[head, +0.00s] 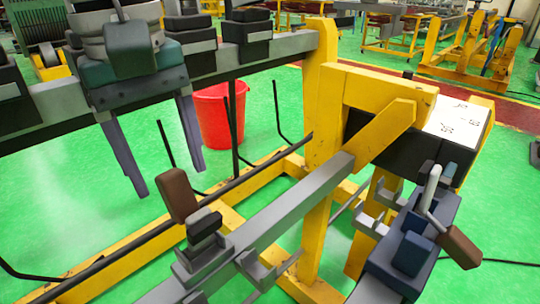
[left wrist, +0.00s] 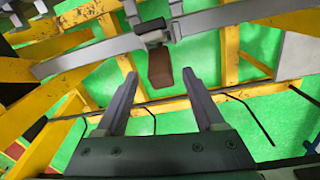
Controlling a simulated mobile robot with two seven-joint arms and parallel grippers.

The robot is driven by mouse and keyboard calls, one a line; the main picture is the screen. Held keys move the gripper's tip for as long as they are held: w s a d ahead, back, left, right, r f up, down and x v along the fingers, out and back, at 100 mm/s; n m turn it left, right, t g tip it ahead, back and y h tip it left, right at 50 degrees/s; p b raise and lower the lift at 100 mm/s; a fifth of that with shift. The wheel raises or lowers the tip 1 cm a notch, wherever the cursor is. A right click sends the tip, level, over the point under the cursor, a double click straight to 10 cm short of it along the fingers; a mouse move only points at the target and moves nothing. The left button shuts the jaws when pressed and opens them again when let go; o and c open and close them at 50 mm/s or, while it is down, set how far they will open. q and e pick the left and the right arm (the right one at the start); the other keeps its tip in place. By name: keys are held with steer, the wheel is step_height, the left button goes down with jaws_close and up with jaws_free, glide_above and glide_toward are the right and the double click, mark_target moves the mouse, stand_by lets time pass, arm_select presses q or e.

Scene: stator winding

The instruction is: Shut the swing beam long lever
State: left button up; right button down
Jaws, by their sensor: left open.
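The grey swing beam (head: 290,205) runs diagonally through the lower middle of the head view. A lever with a brown handle (head: 177,195), probably the long lever, stands on it beside a dark block (head: 204,228), raised and leaning left. My left gripper (head: 170,183) is open and empty, fingers pointing down, and appears above and left of the handle. In the left wrist view the brown handle (left wrist: 160,68) shows between and beyond the open fingertips. I cannot tell any contact. My right gripper is not in view.
A second clamp on a blue block (head: 412,254) with a brown handle (head: 460,247) stands at the right. The yellow frame (head: 318,130) rises behind the beam. A red bucket (head: 219,115) stands on the green floor. Thin black rods (head: 279,112) stick up near the frame.

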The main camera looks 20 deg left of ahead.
mark_target(185, 214)
arm_select(q)
steer(key=f, duration=0.2)
steer(key=f+b, duration=0.1)
steer(key=f, duration=0.5)
steer(key=shift+w+d+f, duration=0.1)
steer(key=shift+d+f, duration=0.1)
steer(key=shift+d, duration=0.05)
steer(key=shift+c, duration=0.2)
jaws_close()
steer(key=shift+r, duration=0.1)
stand_by(0.8)
